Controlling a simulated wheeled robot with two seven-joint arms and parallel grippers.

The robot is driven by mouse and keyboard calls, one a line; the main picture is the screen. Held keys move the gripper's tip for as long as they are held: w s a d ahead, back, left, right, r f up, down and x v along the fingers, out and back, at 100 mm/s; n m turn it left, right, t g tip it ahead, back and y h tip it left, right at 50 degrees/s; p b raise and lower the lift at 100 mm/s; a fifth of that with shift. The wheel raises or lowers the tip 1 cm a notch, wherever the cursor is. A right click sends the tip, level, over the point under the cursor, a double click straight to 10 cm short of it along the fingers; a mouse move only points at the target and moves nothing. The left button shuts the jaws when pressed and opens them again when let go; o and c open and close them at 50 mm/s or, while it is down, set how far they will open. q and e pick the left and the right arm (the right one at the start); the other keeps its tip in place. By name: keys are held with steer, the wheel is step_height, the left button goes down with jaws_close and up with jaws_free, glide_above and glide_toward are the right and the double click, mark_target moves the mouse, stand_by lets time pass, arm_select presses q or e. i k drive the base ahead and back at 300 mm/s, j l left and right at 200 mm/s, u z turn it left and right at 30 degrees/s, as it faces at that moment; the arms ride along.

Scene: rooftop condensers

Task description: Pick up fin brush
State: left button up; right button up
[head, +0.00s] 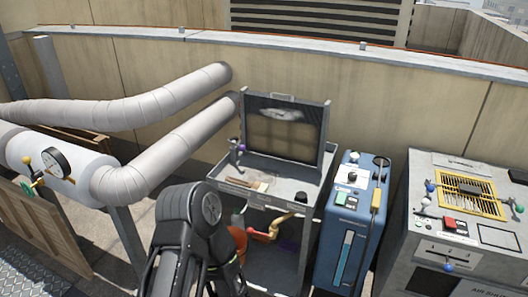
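A small brown, wooden-looking object with a pale end, which looks like the fin brush (242,183), lies in the shallow grey tray top of a metal cart (301,176). It is small in the view, so its bristles cannot be made out clearly. A black arm of mine rises from the bottom edge, left of the middle, and bends in front of the cart's lower left part. No fingertips of either gripper show. Nothing covers the brush.
A blue machine (352,215) stands close to the cart's right, and a grey panel unit (463,215) farther right. Insulated pipes (150,105) and a gauge (56,163) are at left. An upright dark framed panel (285,130) backs the tray. Orange and red items sit below it.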

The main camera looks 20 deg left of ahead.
mark_target(258, 186)
steer(key=i+j+z, duration=0.2)
steer(key=j, duration=0.45)
steer(key=i+j+z, duration=0.1)
steer(key=j+z, duration=0.15)
steer(key=j, duration=0.4)
steer(key=j+z, duration=0.2)
steer(key=j, duration=0.45)
